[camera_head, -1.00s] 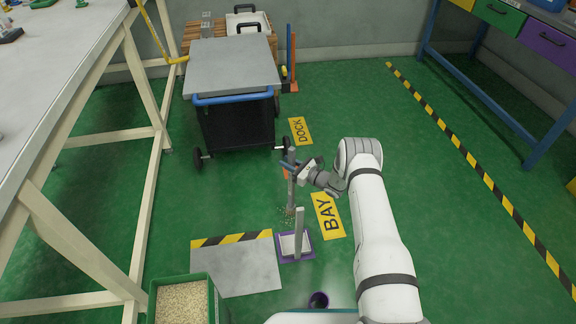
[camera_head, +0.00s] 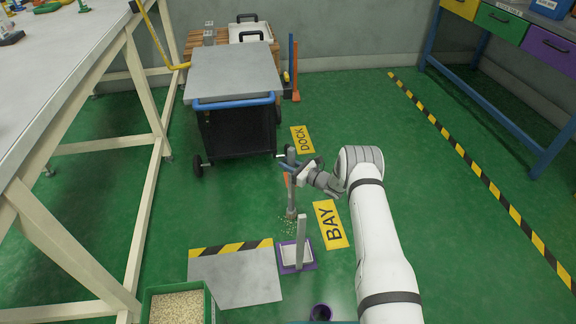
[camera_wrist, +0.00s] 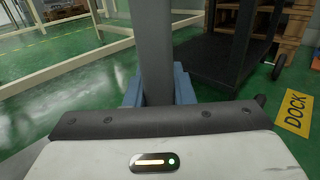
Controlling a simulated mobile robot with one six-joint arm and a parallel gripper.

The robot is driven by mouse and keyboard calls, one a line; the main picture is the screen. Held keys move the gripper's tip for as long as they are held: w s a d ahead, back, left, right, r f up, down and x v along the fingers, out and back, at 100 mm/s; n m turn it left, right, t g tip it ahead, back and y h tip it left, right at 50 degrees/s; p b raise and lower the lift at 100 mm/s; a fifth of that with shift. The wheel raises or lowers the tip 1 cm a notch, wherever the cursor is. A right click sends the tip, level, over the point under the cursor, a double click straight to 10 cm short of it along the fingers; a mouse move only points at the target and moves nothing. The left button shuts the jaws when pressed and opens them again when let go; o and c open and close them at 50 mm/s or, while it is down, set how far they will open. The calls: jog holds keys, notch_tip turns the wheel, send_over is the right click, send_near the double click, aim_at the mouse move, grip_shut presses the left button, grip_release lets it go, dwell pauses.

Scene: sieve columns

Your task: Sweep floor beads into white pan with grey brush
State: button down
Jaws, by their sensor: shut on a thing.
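My gripper (camera_head: 291,167) is shut on the upright grey handle of the brush (camera_head: 292,192), above the floor left of the BAY sign. In the wrist view the grey handle (camera_wrist: 154,50) stands between the blue fingers (camera_wrist: 157,88). The brush's lower end is at or just above the floor; I cannot tell if it touches. Small pale beads (camera_head: 287,226) lie scattered on the green floor around and just in front of that end. The white pan (camera_head: 289,254) with a purple edge and an upright grey handle (camera_head: 301,238) sits on the floor nearer to me.
A black cart (camera_head: 235,130) with a grey top stands behind the brush. A grey plate (camera_head: 235,275) with a striped edge lies left of the pan. A green bin of pale grains (camera_head: 180,305) and a purple cup (camera_head: 320,312) are in front. Floor to the right is clear.

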jog(key=shift+s+a, duration=0.1)
jog(key=shift+a, duration=0.7)
jog(key=shift+a+b, duration=0.3)
jog(key=shift+a, duration=0.35)
jog(key=shift+s+d+p, duration=0.25)
jog(key=shift+s+p, duration=0.35)
jog(key=shift+s, duration=0.4)
jog(key=shift+s+d+p, duration=0.25)
jog(key=shift+s+p, duration=0.3)
jog(key=shift+s, duration=0.4)
